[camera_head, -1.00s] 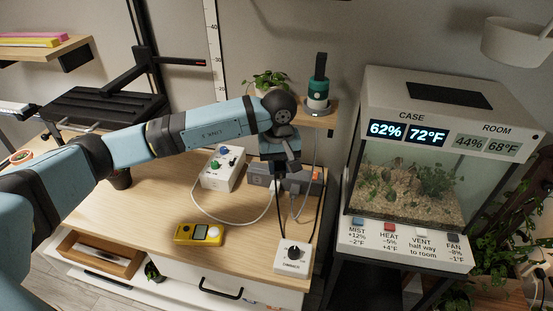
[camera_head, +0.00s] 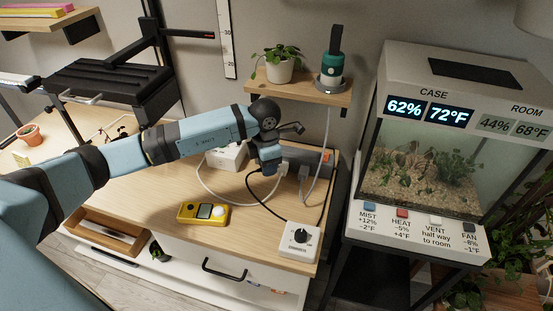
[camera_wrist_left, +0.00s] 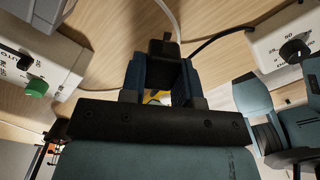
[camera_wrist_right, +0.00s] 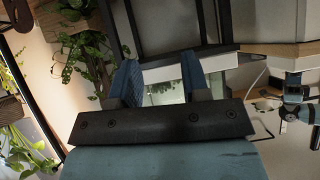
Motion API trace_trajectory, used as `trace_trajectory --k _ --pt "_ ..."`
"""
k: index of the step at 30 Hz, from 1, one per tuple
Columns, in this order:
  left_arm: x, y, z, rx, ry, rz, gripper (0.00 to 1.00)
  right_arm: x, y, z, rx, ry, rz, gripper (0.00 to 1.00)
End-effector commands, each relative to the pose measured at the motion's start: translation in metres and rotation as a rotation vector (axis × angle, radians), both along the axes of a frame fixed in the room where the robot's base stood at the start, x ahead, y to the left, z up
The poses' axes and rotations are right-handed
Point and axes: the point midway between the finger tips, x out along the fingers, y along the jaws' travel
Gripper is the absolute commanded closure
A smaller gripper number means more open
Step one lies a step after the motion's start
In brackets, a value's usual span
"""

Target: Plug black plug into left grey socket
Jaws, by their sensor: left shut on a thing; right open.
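The black plug (camera_wrist_left: 163,48) is between the fingers of my left gripper (camera_wrist_left: 160,68) in the left wrist view, its black cord running off to the right. In the head view my left gripper (camera_head: 268,168) is shut on it above the table, just left of the grey socket strip (camera_head: 313,160). The gripper and arm hide the strip's left end, so I cannot see the left socket. My right gripper (camera_wrist_right: 155,85) is open and empty in the right wrist view, and is outside the head view.
A white dial box (camera_head: 299,241) stands at the table's front right, a yellow meter (camera_head: 203,213) at its front middle. A white box with knobs (camera_head: 226,156) is behind my left arm. The glass case (camera_head: 425,160) stands right. White and black cords cross the tabletop.

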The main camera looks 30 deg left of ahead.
Motion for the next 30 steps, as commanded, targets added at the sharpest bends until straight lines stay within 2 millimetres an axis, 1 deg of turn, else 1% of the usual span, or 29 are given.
trace_trajectory --k 1,6,9,12,16,20,30 --pt "-0.002 0.005 -0.010 0.002 0.004 0.113 0.95 0.000 0.000 -0.004 0.001 0.001 -0.001 0.57" --pt "-0.007 0.021 -0.030 0.008 0.010 0.510 0.95 0.002 0.001 -0.009 0.007 0.007 -0.005 0.57" --pt "-0.009 0.028 -0.039 0.011 0.012 0.693 0.95 0.002 0.002 -0.011 0.010 0.011 -0.007 0.57" --pt "-0.011 0.033 -0.044 0.013 0.012 0.827 0.95 0.004 0.002 -0.011 0.014 0.012 -0.009 0.57" --pt "-0.012 0.037 -0.049 0.015 0.010 0.925 0.95 0.005 0.003 -0.010 0.018 0.008 -0.011 0.57" --pt "-0.010 0.039 -0.053 0.016 0.010 0.953 0.95 0.006 0.003 -0.013 0.018 0.006 -0.011 0.57" --pt "0.013 0.044 -0.074 0.015 0.010 0.952 0.95 0.004 0.004 -0.028 0.003 -0.014 0.005 0.57"
